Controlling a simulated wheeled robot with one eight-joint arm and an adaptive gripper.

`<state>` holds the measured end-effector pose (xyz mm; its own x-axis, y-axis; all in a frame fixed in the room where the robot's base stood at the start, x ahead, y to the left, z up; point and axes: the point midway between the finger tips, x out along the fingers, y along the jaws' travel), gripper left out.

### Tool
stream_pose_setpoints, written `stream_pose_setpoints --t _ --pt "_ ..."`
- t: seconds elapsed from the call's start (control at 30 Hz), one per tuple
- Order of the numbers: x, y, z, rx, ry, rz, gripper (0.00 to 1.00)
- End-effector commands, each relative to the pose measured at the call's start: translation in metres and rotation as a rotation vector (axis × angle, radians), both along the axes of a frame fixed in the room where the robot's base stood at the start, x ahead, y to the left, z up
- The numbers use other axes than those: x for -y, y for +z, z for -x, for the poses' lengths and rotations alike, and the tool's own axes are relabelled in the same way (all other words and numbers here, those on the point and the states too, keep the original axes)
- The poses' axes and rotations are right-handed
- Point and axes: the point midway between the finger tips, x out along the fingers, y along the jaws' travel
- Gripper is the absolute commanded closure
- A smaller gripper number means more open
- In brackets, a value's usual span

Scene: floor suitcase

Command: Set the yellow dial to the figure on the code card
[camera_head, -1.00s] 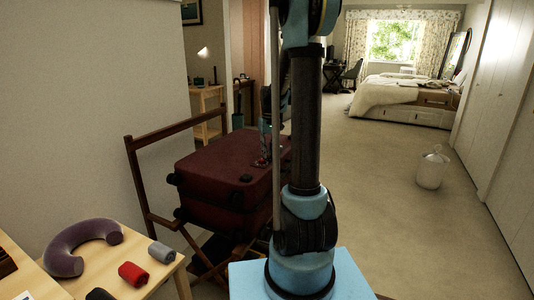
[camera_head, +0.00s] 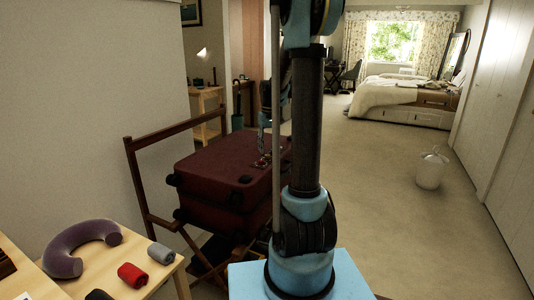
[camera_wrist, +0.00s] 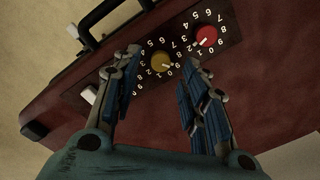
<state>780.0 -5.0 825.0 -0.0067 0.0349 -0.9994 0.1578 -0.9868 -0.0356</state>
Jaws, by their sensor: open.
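The yellow dial (camera_wrist: 161,63) sits on a dark plate (camera_wrist: 140,75) on the suitcase, ringed by white figures. Its white mark points to the lower right in the wrist view, but the exact figure is too small to read surely. My gripper (camera_wrist: 158,85) is open, its two fingers spread either side of the dial's near side; I cannot tell whether they touch anything. The suitcase (camera_head: 210,167) is dark red and lies shut on a wooden rack. In the head view my gripper (camera_head: 263,158) is over its top. I cannot make out the code card in either view.
A red dial (camera_wrist: 206,36) with its own figures is next to the yellow one. A black handle (camera_wrist: 100,15) and white latches are on the suitcase. A small table (camera_head: 100,262) with a neck pillow (camera_head: 65,252) and rolled cloths stands at left.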

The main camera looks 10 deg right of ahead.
Motion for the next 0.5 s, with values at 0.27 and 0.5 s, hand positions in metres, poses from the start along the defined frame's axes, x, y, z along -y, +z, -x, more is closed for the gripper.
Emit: stream_pose_setpoints --t 0.27,0.5 --pt "0.002 0.050 -0.001 0.000 0.000 0.000 0.60" --pt "0.003 0.081 -0.003 -0.001 0.000 0.000 0.60"
